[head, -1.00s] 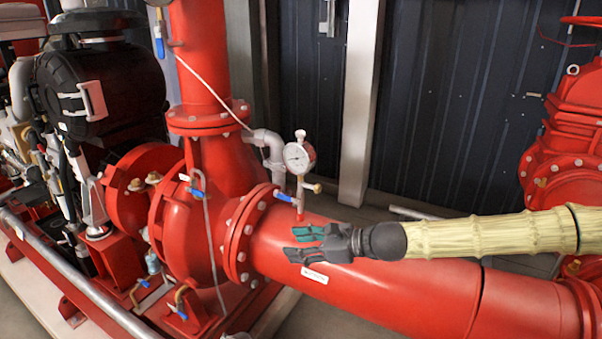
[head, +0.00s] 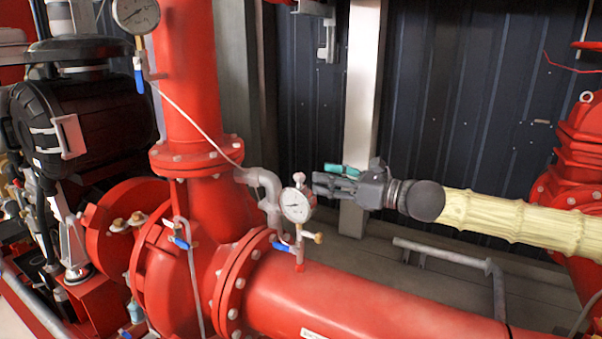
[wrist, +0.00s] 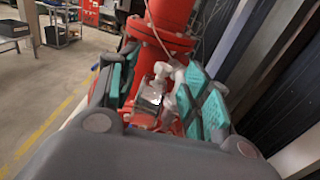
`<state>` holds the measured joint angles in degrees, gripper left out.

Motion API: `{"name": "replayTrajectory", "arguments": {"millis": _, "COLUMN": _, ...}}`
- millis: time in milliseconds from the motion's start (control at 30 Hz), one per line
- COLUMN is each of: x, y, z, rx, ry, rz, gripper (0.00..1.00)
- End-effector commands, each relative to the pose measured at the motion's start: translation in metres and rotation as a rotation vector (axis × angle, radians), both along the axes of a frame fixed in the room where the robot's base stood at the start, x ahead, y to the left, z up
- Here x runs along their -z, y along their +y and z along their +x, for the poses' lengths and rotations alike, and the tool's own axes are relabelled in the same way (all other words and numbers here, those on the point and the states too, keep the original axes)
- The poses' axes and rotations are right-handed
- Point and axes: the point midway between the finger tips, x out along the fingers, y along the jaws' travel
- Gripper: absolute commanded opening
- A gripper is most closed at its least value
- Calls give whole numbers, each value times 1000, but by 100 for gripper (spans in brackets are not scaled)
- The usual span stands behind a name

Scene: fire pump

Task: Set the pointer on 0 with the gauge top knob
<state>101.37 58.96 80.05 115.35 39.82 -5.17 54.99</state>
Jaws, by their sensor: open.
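The pressure gauge (head: 296,205) has a round white dial and stands on a short pipe above the big red horizontal pipe. Its pale top knob (head: 299,179) sits on the upper rim. The pointer is too small to read. My gripper (head: 318,181) is just right of the knob at about its height, fingers pointing left toward it. In the wrist view my gripper (wrist: 160,97) is open, with teal pads on both sides. The gauge (wrist: 150,100) shows between the pads, seen from above and partly blurred. I cannot tell whether any finger touches the knob.
A second gauge (head: 135,14) is on the red vertical pipe at upper left. A grey bent pipe (head: 266,190) stands close behind the gauge. A small brass valve (head: 318,238) and a blue lever (head: 282,247) sit below it. Dark wall panels (head: 450,110) are behind.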

Motion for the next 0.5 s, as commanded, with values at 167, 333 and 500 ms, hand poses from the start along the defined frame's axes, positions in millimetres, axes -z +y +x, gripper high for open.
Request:
{"name": "replayTrajectory", "arguments": {"millis": 167, "x": 6, "y": 25, "z": 18, "rx": -3, "ry": 9, "rz": 0, "gripper": 48}}
{"name": "replayTrajectory", "arguments": {"millis": 333, "x": 5, "y": 43, "z": 29, "rx": -1, "ry": 9, "rz": 0, "gripper": 48}}
{"name": "replayTrajectory", "arguments": {"millis": 500, "x": 5, "y": 57, "z": 39, "rx": -1, "ry": 9, "rz": -1, "gripper": 48}}
